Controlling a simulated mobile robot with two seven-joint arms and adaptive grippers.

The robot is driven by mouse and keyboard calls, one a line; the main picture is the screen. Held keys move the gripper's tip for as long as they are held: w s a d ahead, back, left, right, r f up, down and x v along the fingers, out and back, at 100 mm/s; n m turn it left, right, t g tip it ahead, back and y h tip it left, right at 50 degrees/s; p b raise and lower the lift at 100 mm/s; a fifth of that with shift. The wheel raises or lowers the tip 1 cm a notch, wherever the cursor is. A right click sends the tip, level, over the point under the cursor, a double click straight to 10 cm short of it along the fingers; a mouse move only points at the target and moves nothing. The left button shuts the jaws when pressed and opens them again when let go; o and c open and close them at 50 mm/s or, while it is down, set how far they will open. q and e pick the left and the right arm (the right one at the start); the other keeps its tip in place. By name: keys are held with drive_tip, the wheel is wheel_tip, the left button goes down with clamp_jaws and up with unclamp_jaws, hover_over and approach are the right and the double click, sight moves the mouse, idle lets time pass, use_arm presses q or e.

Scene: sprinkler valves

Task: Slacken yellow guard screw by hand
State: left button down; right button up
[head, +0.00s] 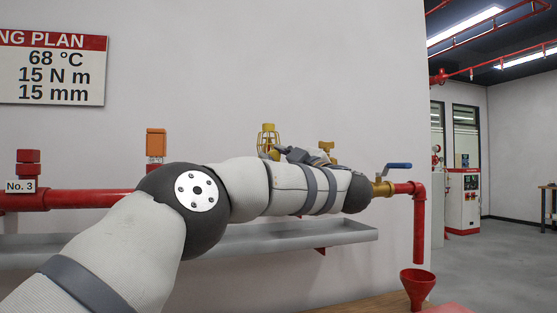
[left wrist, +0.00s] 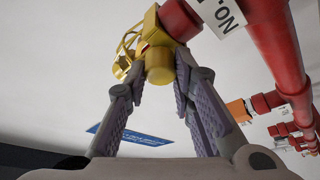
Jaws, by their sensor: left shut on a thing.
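The yellow guard (head: 268,140) is a wire cage standing above the red pipe line, behind my left arm in the head view. In the left wrist view its wires (left wrist: 128,48) show beside a yellow fitting on a red pipe. The rounded yellow screw head (left wrist: 159,65) faces the camera there. My left gripper (left wrist: 161,76) has its fingers on both sides of this head and is shut on it. In the head view the left gripper (head: 298,155) shows only in part, as dark grey pieces above my arm. My right gripper is in neither view.
A red pipe (head: 90,198) runs along the wall above a grey trough (head: 335,235). An orange block (head: 156,143) and a brass-coloured fitting (head: 327,149) stand along it. A blue-handled valve (head: 398,166) and a red funnel (head: 417,283) are at the right end.

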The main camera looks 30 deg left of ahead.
use_arm(q)
drive_tip(key=n+g, duration=0.1)
drive_tip(key=n, duration=0.2)
drive_tip(key=shift+w+f+n+g+b, duration=0.1)
drive_tip(key=shift+f+n+g+b, duration=0.05)
drive_tip(key=shift+n+g+b, duration=0.25)
drive_tip(key=shift+n+h, duration=0.3)
drive_tip(key=shift+n, duration=0.6)
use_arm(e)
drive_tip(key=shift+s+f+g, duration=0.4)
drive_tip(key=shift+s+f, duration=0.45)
use_arm(q)
drive_tip(key=shift+r+g, duration=0.25)
drive_tip(key=shift+g, duration=0.15)
drive_tip(key=c, duration=1.4)
unclamp_jaws()
drive_tip(key=shift+o, duration=0.2)
drive_tip(key=v, duration=1.2)
